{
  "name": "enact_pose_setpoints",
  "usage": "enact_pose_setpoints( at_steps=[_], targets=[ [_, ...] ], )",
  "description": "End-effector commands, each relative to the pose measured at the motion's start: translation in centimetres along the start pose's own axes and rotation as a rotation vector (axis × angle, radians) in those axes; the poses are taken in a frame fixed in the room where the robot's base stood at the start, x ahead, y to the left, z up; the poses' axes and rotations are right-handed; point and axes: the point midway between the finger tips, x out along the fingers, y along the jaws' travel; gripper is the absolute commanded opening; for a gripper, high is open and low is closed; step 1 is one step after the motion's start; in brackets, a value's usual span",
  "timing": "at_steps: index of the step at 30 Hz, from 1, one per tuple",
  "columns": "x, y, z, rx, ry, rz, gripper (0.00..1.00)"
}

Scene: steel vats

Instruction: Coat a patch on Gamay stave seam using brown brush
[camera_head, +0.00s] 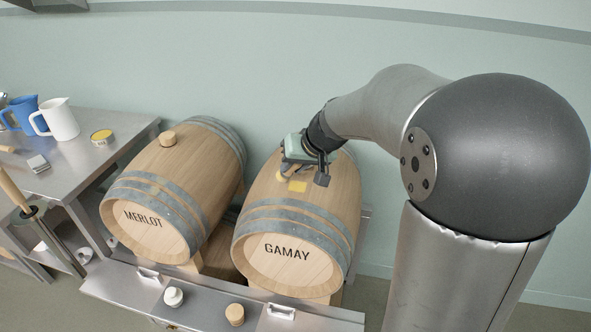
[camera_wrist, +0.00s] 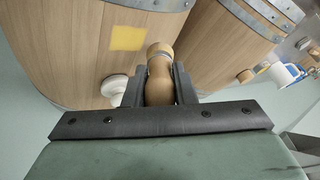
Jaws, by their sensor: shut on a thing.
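The Gamay barrel (camera_head: 287,257) lies on its side with its labelled end facing me; its staves also show in the wrist view (camera_wrist: 70,55). A yellow patch (camera_head: 298,186) is on its upper staves, and it shows in the wrist view (camera_wrist: 127,37). My gripper (camera_head: 296,172) is over the top of this barrel. In the wrist view my gripper (camera_wrist: 160,85) is shut on the brown brush (camera_wrist: 158,72), with the fingers on both sides of its wooden handle.
The Merlot barrel (camera_head: 150,222) lies close on the left, with a wooden bung (camera_head: 168,138) on top. A white bung (camera_wrist: 114,86) is beside the brush. A steel shelf (camera_head: 205,300) runs in front.

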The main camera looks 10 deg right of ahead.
Motion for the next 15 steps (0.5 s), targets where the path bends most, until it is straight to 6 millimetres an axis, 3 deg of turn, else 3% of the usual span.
enact_pose_setpoints(
  at_steps=[1, 15],
  targets=[
    [-1.2, -0.4, -0.7, -0.001, 0.006, 0.002, 0.01],
    [-4.5, -1.8, -2.6, -0.001, 0.004, 0.001, 0.01]
  ],
)
